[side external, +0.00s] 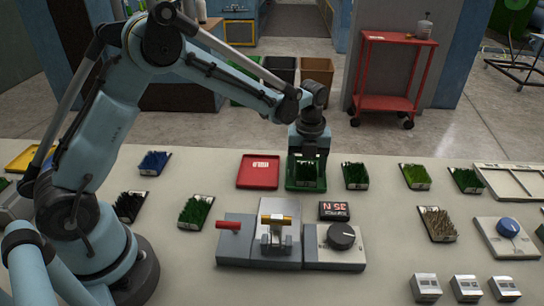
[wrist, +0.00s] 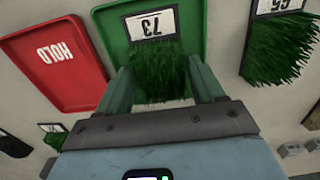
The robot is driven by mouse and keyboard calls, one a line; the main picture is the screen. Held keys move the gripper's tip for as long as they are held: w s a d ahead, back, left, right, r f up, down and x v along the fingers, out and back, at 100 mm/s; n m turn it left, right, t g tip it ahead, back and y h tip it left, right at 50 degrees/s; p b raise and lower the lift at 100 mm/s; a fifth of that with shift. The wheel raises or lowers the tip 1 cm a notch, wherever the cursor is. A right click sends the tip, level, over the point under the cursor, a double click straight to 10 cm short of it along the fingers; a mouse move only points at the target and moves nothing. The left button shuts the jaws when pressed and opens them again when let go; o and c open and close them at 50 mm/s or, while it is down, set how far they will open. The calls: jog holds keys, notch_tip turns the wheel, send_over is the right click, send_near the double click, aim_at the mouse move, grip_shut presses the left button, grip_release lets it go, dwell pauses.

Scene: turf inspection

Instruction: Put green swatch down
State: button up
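The green swatch (wrist: 160,72), a tuft of dark green turf with a label reading 73, is between the two fingers of my gripper (wrist: 162,85). The fingers appear to press on its two sides. The swatch is over or in the green tray (wrist: 113,45); whether it touches the tray floor I cannot tell. In the side external view my gripper (side external: 308,150) points down over the green tray (side external: 291,187), and the swatch (side external: 306,170) shows just below it.
A red tray marked HOLD (wrist: 50,62) lies left of the green tray. Another green swatch (side external: 355,175) lies close on the right. A control box with a red lever (side external: 228,226), a yellow-topped handle (side external: 276,219) and a black knob (side external: 342,236) stands in front.

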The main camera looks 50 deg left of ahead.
aim_at(306, 169)
notch_tip(306, 169, up, 12)
jog(key=s+a+n+t, duration=0.1)
jog(key=s+n+t, duration=0.2)
jog(key=s+n, duration=0.6)
jog(key=s+a+r+n+t, duration=0.1)
jog(key=s+n+t, duration=0.3)
jog(key=s+n, duration=0.5)
jog(key=shift+a+n, duration=0.25)
jog(key=shift+n, duration=4.25)
